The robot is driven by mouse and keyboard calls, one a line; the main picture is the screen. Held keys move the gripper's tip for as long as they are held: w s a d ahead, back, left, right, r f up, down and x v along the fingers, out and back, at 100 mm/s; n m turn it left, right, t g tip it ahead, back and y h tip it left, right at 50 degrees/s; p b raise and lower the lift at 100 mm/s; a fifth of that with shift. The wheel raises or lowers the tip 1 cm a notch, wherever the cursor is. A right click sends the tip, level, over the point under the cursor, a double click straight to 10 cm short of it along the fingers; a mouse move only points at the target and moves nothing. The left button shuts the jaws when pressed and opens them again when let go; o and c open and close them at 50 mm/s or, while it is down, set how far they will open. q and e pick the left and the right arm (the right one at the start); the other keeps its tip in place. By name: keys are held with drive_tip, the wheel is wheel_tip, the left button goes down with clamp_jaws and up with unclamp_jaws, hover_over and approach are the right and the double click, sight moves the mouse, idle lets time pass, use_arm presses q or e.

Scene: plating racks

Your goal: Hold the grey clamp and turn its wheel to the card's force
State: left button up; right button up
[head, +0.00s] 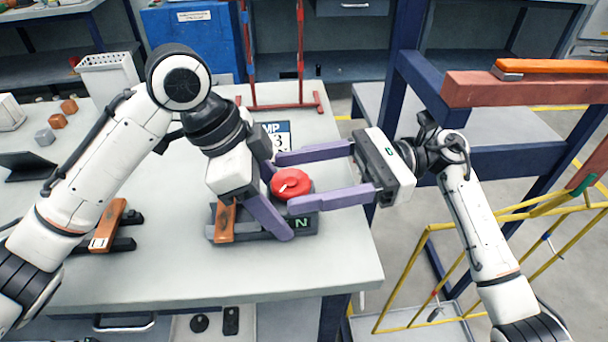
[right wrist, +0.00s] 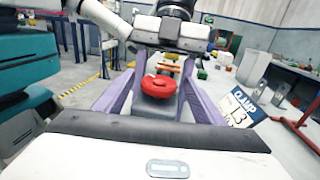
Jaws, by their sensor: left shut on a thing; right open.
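The grey clamp (head: 303,228) lies on the light table, with an "N" on its front face and an orange part at its left end. Its red wheel (head: 291,184) is on top and also shows in the right wrist view (right wrist: 158,86). My left gripper (head: 278,207) is shut on the clamp, its fingers partly covering the body. My right gripper (head: 286,182) is open, its purple fingers on either side of the wheel; contact with it is unclear. The card (head: 283,128) stands behind, partly hidden; the right wrist view shows "CLAMP" and figures on it (right wrist: 240,108).
Another orange-and-dark device (head: 108,226) lies on the table at left. A red stand (head: 285,106) is behind the card. A white basket (head: 108,78) and small blocks are at the back left. A blue frame (head: 430,85) stands at right, near my right arm.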

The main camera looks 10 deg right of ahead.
drive_tip(key=c, duration=1.1)
drive_tip(key=shift+o, duration=0.2)
drive_tip(key=shift+s+f+m+t, duration=0.1)
drive_tip(key=shift+m+t, duration=0.3)
drive_tip(key=shift+t, duration=0.3)
drive_tip(key=shift+s+m+t, duration=0.1)
drive_tip(key=shift+m+t, duration=0.8)
drive_tip(key=shift+t, duration=0.5)
drive_tip(key=o, duration=1.1)
drive_tip(key=shift+c, duration=0.2)
drive_tip(key=s+d, duration=0.1)
drive_tip(key=d, duration=1.1)
